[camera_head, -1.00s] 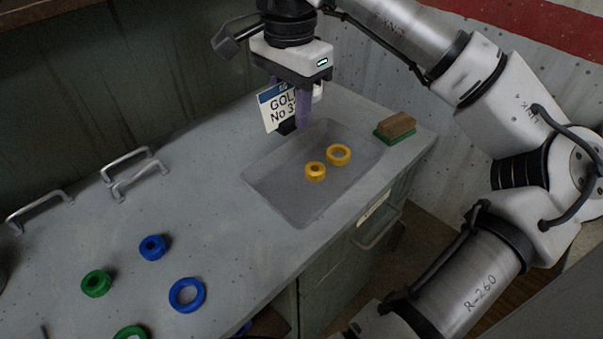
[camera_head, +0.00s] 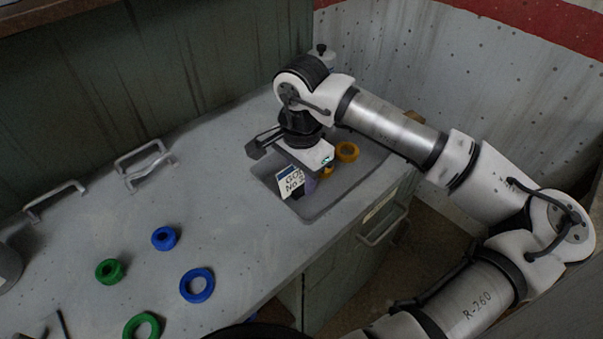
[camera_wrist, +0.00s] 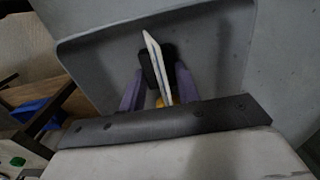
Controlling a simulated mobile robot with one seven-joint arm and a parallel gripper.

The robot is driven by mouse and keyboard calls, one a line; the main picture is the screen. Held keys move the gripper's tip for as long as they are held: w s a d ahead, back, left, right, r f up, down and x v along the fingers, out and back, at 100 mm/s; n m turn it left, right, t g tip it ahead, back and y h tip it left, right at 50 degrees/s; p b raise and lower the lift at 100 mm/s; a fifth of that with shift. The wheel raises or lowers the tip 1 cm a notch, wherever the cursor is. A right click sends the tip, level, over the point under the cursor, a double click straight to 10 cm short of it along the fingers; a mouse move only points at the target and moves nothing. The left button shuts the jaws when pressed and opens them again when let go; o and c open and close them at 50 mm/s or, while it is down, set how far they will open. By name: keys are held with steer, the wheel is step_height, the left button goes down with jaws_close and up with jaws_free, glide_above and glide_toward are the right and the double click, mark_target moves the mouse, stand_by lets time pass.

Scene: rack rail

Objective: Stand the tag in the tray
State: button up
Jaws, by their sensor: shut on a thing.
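The tag (camera_head: 290,181) is a white plate with a blue top strip and dark lettering. My gripper (camera_head: 301,192) is shut on it and holds it roughly upright, over the left part of the tray (camera_head: 328,204). In the wrist view the tag (camera_wrist: 156,62) shows nearly edge-on between the purple fingers of my gripper (camera_wrist: 160,88), with the grey tray (camera_wrist: 100,60) around it. I cannot tell whether the tag's lower edge touches the tray floor. My wrist hides part of the tray in the head view.
A yellow ring (camera_head: 347,152) and another yellow ring (camera_head: 327,171), partly hidden, are in the tray. Blue rings (camera_head: 197,286) and green rings (camera_head: 110,271) lie on the counter at left. Metal handles (camera_head: 146,164) stand near the back wall.

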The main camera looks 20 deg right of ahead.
mark_target(301, 177)
steer(key=shift+f+b, duration=0.2)
steer(key=shift+b, duration=0.1)
steer(key=o, duration=1)
steer(key=shift+r, duration=0.1)
steer(key=shift+c, duration=0.2)
step_height(301, 177, up, 12)
steer(key=shift+r, duration=0.15)
